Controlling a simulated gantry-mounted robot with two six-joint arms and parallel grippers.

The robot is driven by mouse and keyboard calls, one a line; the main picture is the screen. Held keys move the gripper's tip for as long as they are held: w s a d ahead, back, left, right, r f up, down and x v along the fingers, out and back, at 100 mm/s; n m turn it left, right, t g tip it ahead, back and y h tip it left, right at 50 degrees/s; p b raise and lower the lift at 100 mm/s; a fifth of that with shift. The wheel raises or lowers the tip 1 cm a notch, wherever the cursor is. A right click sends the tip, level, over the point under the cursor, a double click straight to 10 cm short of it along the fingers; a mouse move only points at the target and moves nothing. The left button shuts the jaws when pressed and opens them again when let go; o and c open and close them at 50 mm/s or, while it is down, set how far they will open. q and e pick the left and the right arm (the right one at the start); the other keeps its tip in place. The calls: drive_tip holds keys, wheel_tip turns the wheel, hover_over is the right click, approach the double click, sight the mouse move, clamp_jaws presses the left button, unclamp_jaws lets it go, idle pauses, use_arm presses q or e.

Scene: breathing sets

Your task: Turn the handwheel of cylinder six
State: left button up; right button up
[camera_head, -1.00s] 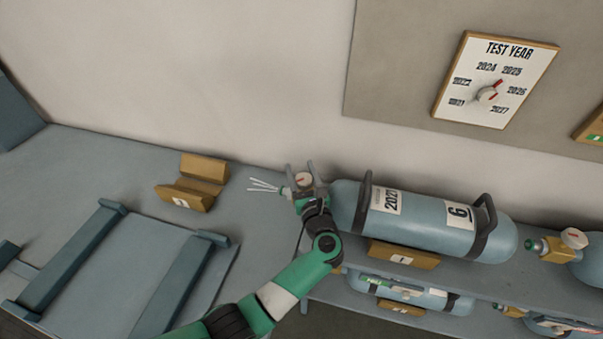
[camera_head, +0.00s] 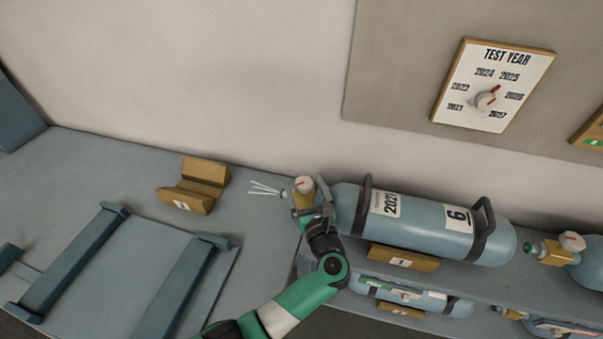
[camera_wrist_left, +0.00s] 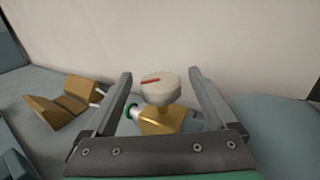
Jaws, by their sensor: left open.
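Cylinder six (camera_head: 420,220) is a blue-grey cylinder lying on its side on the shelf, with labels "2021" and "6". Its brass valve is at the left end. The handwheel (camera_head: 304,184) is round and off-white with a red mark; it also shows in the left wrist view (camera_wrist_left: 160,88). Several white streaks (camera_head: 265,188) fan out left from the valve's green outlet. My left gripper (camera_head: 312,196) is open just right of and below the handwheel. In the left wrist view the handwheel appears between the fingers, with clear gaps on both sides. My right gripper is not in view.
An empty wooden cradle (camera_head: 195,187) stands left of the valve. A second valve with its own handwheel (camera_head: 572,241) is at the right. More cylinders lie on the lower shelf (camera_head: 412,297). A "TEST YEAR" dial board (camera_head: 494,84) hangs on the wall.

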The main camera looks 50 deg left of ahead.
use_arm(q)
drive_tip(key=v, duration=0.8)
drive_tip(key=shift+p, duration=0.3)
drive_tip(key=shift+a, duration=0.1)
idle(0.5)
